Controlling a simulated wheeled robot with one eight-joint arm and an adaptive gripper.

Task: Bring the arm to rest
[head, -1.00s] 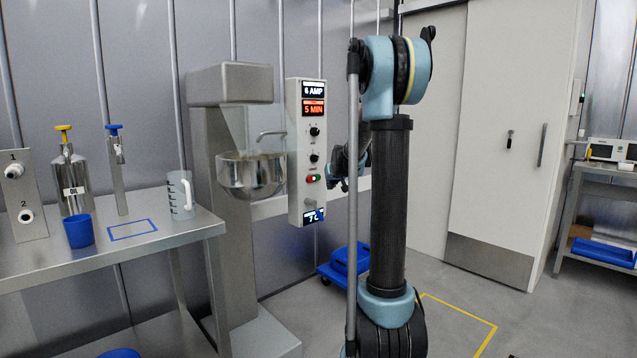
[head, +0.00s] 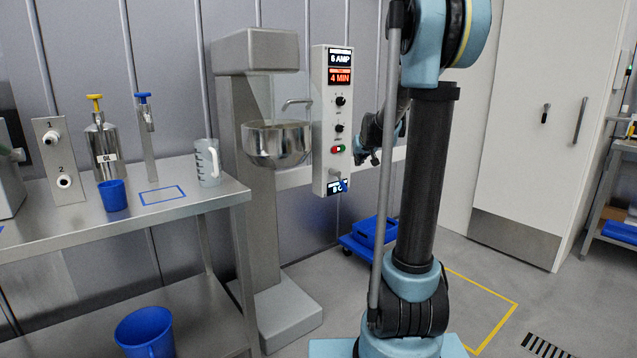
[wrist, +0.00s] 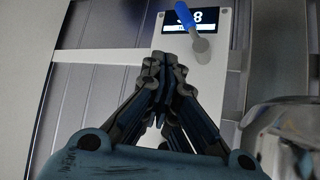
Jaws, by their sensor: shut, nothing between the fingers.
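My arm stands in the head view with its upper joint cut off by the top edge. My gripper (head: 372,158) hangs in front of the right side of the control column (head: 320,120), small and partly hidden by my arm. In the wrist view my gripper (wrist: 160,65) shows close up, its fingers drawn together and empty. Beyond the fingers are a lit display (wrist: 195,20) and a lever with a blue handle (wrist: 186,16). I cannot tell the exact gap between fingers and panel.
A steel mixer bowl (head: 278,146) is left of the column. The steel table (head: 110,222) holds an oil dispenser (head: 104,150), a blue cup (head: 113,196) and a jug (head: 207,163). A blue bucket (head: 146,332) is below. A blue cart (head: 370,240) stands behind my arm.

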